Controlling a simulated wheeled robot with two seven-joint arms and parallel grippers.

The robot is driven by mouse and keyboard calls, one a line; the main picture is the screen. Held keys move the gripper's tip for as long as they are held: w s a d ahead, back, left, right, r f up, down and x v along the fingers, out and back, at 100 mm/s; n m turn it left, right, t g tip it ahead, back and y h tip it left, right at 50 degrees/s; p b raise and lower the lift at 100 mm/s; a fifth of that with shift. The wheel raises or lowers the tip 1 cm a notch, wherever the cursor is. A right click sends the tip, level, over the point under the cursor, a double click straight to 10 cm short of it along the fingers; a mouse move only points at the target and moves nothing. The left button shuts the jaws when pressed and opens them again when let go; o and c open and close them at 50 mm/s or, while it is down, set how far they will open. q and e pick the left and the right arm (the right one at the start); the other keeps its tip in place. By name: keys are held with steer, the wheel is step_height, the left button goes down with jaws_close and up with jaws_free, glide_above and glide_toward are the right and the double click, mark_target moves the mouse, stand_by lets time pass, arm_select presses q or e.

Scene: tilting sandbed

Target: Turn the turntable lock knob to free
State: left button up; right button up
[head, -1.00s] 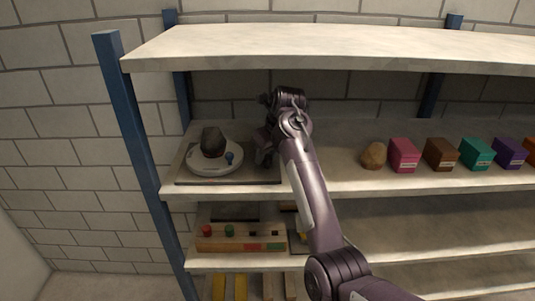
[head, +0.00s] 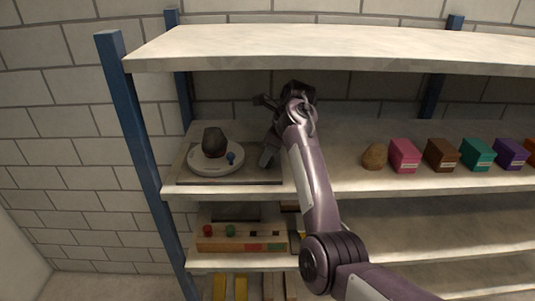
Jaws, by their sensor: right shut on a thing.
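The turntable (head: 200,168) is a pale round disc on a dark-edged square base (head: 187,180) at the left of the middle shelf. A dark grey rock (head: 214,141) and a small blue peg-like piece (head: 231,158) sit on the disc. My right gripper (head: 267,159) points down at the right part of the base, beside the disc and apart from the blue piece. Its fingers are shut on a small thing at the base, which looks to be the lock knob. The fingers hide the knob, so its setting does not show. My left gripper is not in view.
A brown lump (head: 374,156) and several coloured boxes, such as the pink one (head: 404,156), stand to the right on the same shelf. The upper shelf (head: 330,45) hangs over the gripper. A wooden block with coloured pieces (head: 240,245) is below. A blue post (head: 126,110) stands at left.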

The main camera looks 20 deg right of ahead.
steer(key=n+g, duration=0.1)
steer(key=n, duration=0.1)
steer(key=n+g+y, duration=0.1)
steer(key=n, duration=0.2)
steer(key=shift+d+n, duration=0.15)
steer(key=shift+n, duration=0.15)
steer(key=n+g, duration=0.1)
steer(key=n, duration=0.3)
steer(key=shift+w+n+g, duration=0.15)
steer(key=shift+n+g, duration=0.25)
steer(key=shift+r+n, duration=0.1)
steer(key=shift+n, duration=0.2)
steer(key=o, duration=0.8)
steer(key=shift+d, duration=0.1)
steer(key=shift+o, duration=0.8)
steer(key=shift+d, duration=0.15)
